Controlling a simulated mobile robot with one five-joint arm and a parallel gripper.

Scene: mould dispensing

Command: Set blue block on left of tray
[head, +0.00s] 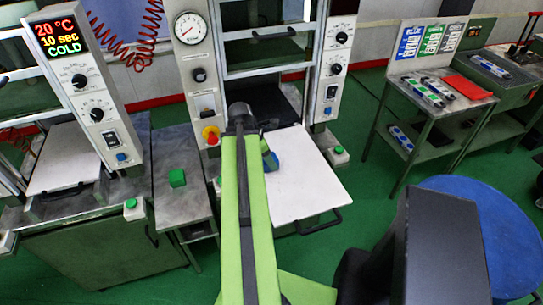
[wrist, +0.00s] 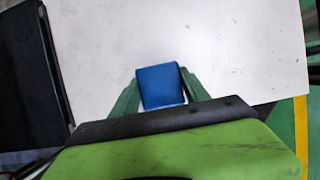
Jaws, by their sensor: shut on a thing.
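My gripper (wrist: 160,92) is shut on a blue block (wrist: 160,86), with one green finger on each side of it in the wrist view. The block also shows in the head view (head: 272,162), partly hidden by my green arm. Both are over the white tray (head: 310,190) in front of the middle machine. In the wrist view the tray surface (wrist: 230,50) lies behind the block. I cannot tell whether the block touches the tray. My arm hides the tray's left part in the head view.
A green block (head: 177,178) sits on a grey side table (head: 180,150) left of the tray. The left machine's display (head: 62,38) reads 20 °C, 10 sec, COLD. A rack table (head: 425,88) stands at the right. A blue round top (head: 470,220) is at the lower right.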

